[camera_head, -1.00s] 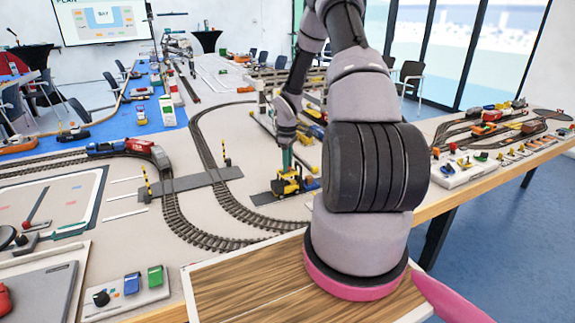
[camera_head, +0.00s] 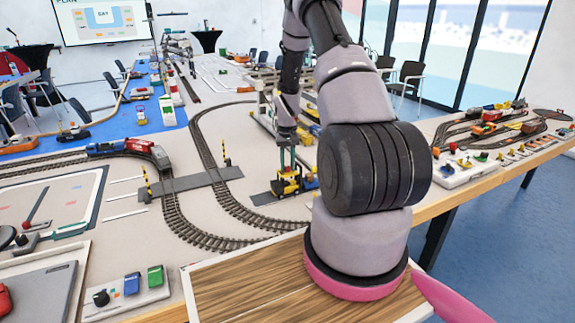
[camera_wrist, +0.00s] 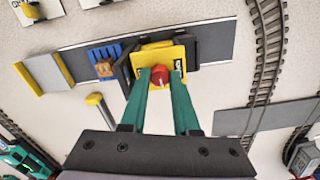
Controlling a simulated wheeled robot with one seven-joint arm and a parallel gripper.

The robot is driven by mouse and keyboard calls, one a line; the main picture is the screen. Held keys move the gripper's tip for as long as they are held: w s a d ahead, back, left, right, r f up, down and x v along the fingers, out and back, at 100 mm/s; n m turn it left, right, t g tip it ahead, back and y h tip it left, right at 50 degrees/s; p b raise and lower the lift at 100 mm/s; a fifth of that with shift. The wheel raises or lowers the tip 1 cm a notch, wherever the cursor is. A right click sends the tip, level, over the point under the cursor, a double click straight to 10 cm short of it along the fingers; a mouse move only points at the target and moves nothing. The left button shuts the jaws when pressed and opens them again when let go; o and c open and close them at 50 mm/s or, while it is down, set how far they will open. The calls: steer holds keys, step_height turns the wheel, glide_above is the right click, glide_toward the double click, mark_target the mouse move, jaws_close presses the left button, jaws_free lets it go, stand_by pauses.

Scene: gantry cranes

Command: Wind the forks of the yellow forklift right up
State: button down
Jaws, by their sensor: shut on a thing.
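The yellow forklift (camera_head: 286,183) stands on a dark grey road strip on the table, under my arm. In the wrist view the forklift (camera_wrist: 172,55) shows from above, with black parts around its yellow body. My gripper (camera_wrist: 161,73) has green fingers; they are shut on a small red knob (camera_wrist: 160,76) on the forklift. In the head view my gripper (camera_head: 287,165) reaches down onto the forklift's top. The forks are hard to make out, so their height cannot be told. A blue pallet (camera_wrist: 104,58) with a brown load lies just left of the forklift in the wrist view.
Curved railway track (camera_head: 215,195) runs left of the forklift. A level crossing (camera_head: 190,183) with yellow-black posts spans it. In the wrist view a yellow-topped post (camera_wrist: 97,101) stands near the gripper. A gantry crane frame (camera_head: 262,118) stands behind the forklift.

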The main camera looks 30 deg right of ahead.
steer(key=m, duration=0.5)
steer(key=shift+m, duration=0.3)
steer(key=m, duration=1.3)
steer(key=shift+m, duration=0.4)
steer(key=c, duration=0.6)
jaws_free()
steer(key=shift+c, duration=0.2)
